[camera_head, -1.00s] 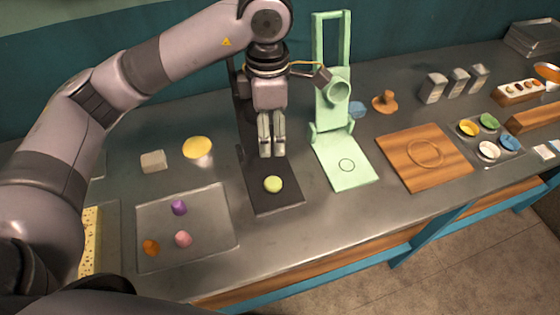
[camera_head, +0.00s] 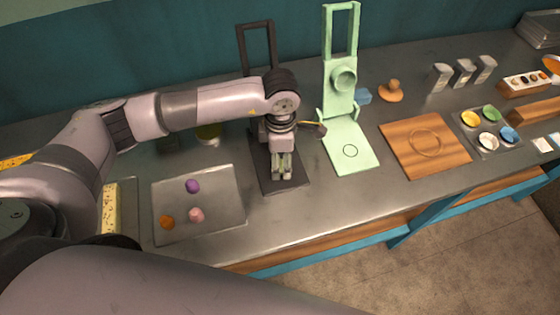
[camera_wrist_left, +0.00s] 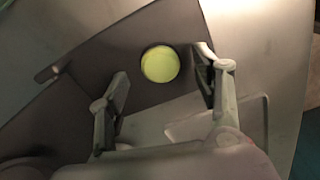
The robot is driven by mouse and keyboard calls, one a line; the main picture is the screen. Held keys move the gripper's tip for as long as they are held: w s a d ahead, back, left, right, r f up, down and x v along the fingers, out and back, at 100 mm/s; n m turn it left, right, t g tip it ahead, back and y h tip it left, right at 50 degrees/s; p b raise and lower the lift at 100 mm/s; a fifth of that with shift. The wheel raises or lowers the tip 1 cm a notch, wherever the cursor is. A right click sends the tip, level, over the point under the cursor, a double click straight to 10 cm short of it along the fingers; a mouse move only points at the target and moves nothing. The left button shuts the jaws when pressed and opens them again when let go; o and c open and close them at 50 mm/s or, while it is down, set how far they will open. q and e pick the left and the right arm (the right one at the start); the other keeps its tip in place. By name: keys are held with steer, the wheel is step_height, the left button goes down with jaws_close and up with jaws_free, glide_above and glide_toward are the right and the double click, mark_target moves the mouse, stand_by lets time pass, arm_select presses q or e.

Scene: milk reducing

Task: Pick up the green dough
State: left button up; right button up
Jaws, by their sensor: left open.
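The green dough (camera_wrist_left: 160,64) is a small round yellow-green ball on the dark base plate (camera_head: 265,172) of the black press. In the left wrist view it lies ahead of and between the spread fingers, with space on both sides. My left gripper (camera_head: 283,174) points down over that plate, open and empty. In the head view the gripper hides most or all of the dough. In the left wrist view the two fingers (camera_wrist_left: 163,84) stand apart and do not touch the dough. My right gripper is not in view.
A grey tray (camera_head: 228,208) holds purple, pink and orange dough pieces on the left. A light green press (camera_head: 350,165) stands close right of my gripper. A wooden board (camera_head: 395,150) and a tray of coloured discs (camera_head: 503,146) lie farther right. The counter's front strip is clear.

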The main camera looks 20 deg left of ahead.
arm_select(q)
steer(key=shift+f, duration=0.95)
steer(key=c, duration=1.1)
steer(key=shift+r, duration=0.1)
